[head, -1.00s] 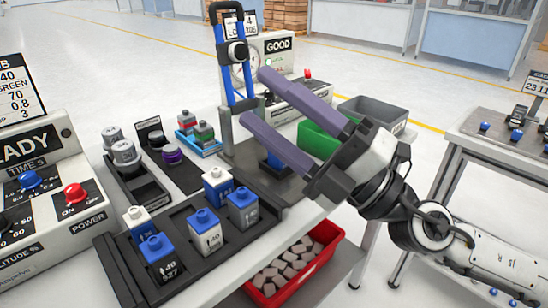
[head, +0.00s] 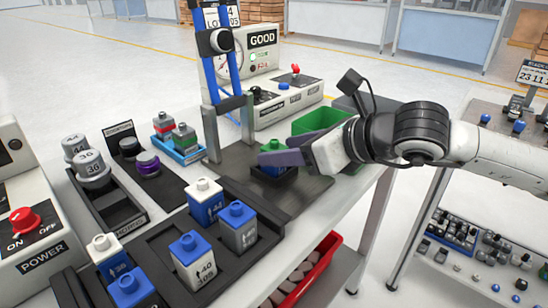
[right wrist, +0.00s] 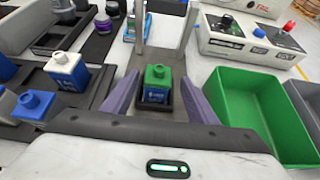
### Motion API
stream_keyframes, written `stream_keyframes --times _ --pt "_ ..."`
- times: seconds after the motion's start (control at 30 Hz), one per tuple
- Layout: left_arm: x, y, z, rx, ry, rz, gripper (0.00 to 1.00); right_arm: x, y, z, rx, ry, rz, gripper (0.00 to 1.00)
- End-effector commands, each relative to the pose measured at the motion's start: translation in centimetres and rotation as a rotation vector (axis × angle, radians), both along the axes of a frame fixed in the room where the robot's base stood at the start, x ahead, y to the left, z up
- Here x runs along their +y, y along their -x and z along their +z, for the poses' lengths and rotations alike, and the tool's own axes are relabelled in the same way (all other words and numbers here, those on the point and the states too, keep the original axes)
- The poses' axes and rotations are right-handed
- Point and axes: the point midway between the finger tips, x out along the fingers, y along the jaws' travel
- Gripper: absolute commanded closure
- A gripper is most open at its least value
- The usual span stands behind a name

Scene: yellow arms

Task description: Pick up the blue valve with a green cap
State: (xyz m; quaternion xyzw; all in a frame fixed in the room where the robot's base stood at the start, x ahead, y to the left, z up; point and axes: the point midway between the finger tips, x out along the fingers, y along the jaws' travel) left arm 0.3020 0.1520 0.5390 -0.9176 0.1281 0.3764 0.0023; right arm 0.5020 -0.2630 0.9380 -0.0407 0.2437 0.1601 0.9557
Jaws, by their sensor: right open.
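The blue valve with a green cap (right wrist: 156,84) sits upright in a small black holder at the foot of the blue-railed press. In the head view its green top (head: 270,146) shows, and my right gripper hides much of the rest. My right gripper (head: 272,156) reaches in from the right, low over the holder. In the right wrist view its two purple fingers (right wrist: 157,96) are open, one on each side of the valve, with gaps between them and it. My left gripper is not in view.
Several blue, white and grey valves stand in a black tray (head: 150,240) at the front left. A green bin (head: 318,120) stands just behind my right gripper. The press frame (head: 212,135) rises close beside the holder. A control box (head: 285,95) is behind.

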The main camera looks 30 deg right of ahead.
Motion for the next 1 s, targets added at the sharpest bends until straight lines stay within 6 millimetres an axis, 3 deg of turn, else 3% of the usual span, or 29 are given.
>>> stream_keyframes --times 0.27,0.6,0.9,1.0 --pt "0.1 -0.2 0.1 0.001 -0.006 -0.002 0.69 0.6 -1.3 -0.6 0.0 0.0 0.004 0.47" --pt "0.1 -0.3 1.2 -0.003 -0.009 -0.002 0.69 2.2 -5.1 -2.3 0.002 -0.002 0.002 0.47" --pt "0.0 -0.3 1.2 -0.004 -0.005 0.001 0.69 2.3 -5.5 -2.6 0.001 0.001 0.0 0.47" --pt "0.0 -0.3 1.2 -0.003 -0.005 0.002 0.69 2.3 -5.5 -2.7 0.001 0.001 0.001 0.62"
